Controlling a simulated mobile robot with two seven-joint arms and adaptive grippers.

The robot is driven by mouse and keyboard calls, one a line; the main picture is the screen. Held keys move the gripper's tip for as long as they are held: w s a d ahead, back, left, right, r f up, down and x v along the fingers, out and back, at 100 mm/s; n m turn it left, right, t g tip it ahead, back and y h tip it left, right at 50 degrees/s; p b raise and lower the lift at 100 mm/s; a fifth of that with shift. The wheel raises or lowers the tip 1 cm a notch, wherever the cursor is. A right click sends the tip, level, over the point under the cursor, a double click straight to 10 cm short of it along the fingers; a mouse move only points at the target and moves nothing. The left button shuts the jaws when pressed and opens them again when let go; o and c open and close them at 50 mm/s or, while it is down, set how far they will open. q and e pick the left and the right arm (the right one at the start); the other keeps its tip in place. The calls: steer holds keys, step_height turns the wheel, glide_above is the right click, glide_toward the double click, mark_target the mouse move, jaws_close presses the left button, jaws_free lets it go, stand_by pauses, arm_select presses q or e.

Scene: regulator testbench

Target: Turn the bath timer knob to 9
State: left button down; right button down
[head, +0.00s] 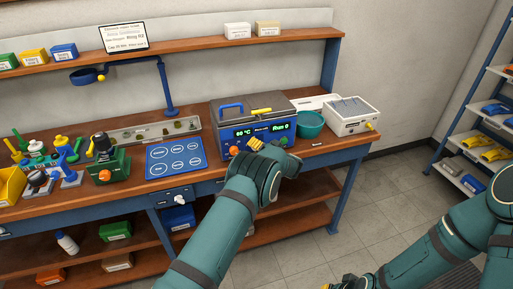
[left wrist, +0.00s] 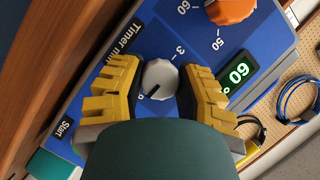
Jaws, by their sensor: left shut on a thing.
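The water bath (head: 283,103) stands on the bench, with a blue front panel and a green display. In the left wrist view, the pale grey timer knob (left wrist: 160,78) sits on the blue panel (left wrist: 112,66) near a "Timer min" label. Its dark pointer line points to the lower left. A "3" shows above the knob; another mark at lower left is partly hidden. My left gripper (head: 257,143) is at the bath front, its yellow fingers (left wrist: 158,82) shut on either side of the knob. My right gripper (head: 348,281) shows only slightly at the bottom edge.
An orange knob (left wrist: 231,9) and a green display (left wrist: 237,74) are beside the timer knob. A teal bowl (head: 310,124) and a white box (head: 352,117) stand right of the bath. A blue mat (head: 175,158) lies to its left.

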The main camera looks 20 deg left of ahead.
arm_select(q)
steer(key=c, duration=0.6)
jaws_free()
steer(key=shift+a, duration=0.15)
steer(key=shift+o, duration=0.2)
steer(key=v, duration=1.2)
